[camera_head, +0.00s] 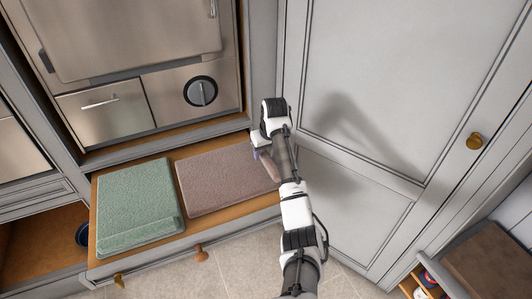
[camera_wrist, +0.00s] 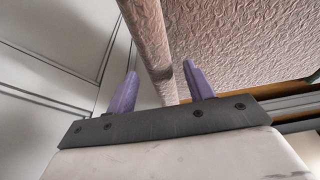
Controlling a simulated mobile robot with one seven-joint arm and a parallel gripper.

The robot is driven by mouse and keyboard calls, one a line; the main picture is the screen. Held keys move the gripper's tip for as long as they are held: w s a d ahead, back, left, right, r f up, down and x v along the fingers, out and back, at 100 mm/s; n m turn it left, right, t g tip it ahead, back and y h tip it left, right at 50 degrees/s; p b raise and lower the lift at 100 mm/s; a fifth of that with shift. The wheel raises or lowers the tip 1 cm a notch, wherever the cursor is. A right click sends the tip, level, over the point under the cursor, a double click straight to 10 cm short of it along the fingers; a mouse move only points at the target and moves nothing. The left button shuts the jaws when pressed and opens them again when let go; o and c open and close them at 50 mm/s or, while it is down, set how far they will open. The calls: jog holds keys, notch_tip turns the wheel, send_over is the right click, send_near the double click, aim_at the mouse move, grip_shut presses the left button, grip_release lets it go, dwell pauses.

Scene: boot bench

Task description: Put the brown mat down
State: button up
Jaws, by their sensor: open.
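The brown mat (camera_head: 222,178) lies flat in the open drawer, to the right of a green mat (camera_head: 138,203). My gripper (camera_head: 262,152) is at the brown mat's right end, and my arm covers part of that corner. In the wrist view the two purple fingers of my gripper (camera_wrist: 160,88) stand apart, with the brown mat's rolled or folded edge (camera_wrist: 150,45) running between and just beyond them. The jaws are open. I cannot tell whether either finger touches the mat.
The wooden drawer (camera_head: 99,244) is pulled out below a steel appliance front (camera_head: 150,90). A tall grey cabinet door (camera_head: 390,90) stands close on the right of my arm. A wooden crate-like unit (camera_head: 490,262) is at the lower right. Tiled floor (camera_head: 240,270) shows in front.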

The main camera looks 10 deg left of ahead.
jog(key=v, duration=1.1)
